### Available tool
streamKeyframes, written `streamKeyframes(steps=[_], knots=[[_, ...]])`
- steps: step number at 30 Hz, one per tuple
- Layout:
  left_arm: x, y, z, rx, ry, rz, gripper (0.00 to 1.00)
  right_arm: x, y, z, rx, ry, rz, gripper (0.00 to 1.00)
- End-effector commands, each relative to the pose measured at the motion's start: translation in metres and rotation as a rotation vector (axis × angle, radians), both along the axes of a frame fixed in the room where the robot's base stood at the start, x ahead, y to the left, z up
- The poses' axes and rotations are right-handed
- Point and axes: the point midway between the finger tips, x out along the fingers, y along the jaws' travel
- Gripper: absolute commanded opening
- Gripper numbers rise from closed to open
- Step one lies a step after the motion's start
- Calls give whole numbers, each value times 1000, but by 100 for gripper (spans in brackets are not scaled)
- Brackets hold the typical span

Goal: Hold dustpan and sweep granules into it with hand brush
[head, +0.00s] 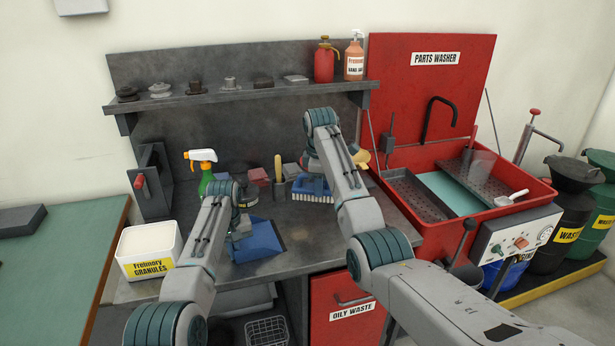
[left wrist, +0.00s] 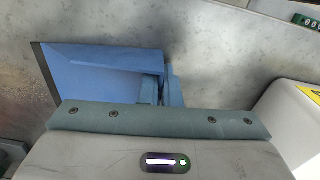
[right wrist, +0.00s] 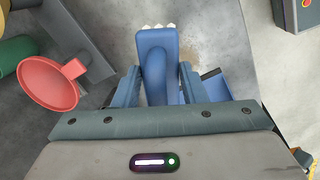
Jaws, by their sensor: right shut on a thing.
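The blue dustpan (head: 258,240) lies on the grey bench; it also shows in the left wrist view (left wrist: 95,70). The blue hand brush (head: 312,184), with white bristles, is at the middle of the bench. My right gripper (right wrist: 158,88) is shut on the brush (right wrist: 157,45), fingers on both sides of it. A faint brownish patch, perhaps granules (right wrist: 212,45), shows near the brush.
A white granules tub (head: 150,248) stands at the bench's left front. A spray bottle (head: 204,172) and a vise-like tool (head: 150,182) stand behind it. The red parts washer (head: 440,235) borders the bench on the right. A shelf (head: 235,97) runs above.

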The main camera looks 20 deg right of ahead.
Motion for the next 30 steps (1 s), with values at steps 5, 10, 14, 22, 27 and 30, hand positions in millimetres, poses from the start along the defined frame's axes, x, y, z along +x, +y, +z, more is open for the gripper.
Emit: streamKeyframes(steps=[5, 10, 14, 22, 27, 30], knots=[[0, 0, 0, 0, -1, 0, 0, -3, -19, -22, 13, 24, -356, 13], [0, 0, 0, 0, -1, 0, 0, -7, -32, -39, 32, 36, -633, 13], [0, 0, 0, 0, -1, 0, 0, -8, -39, -46, 43, 40, -770, 13], [0, 0, 0, 0, 0, 0, 0, -9, -43, -57, 50, 42, -854, 13], [0, 0, 0, 0, -1, 0, 0, -10, -42, -71, 49, 44, -852, 13], [0, 0, 0, 0, -1, 0, 0, -10, -42, -81, 49, 44, -851, 13]])
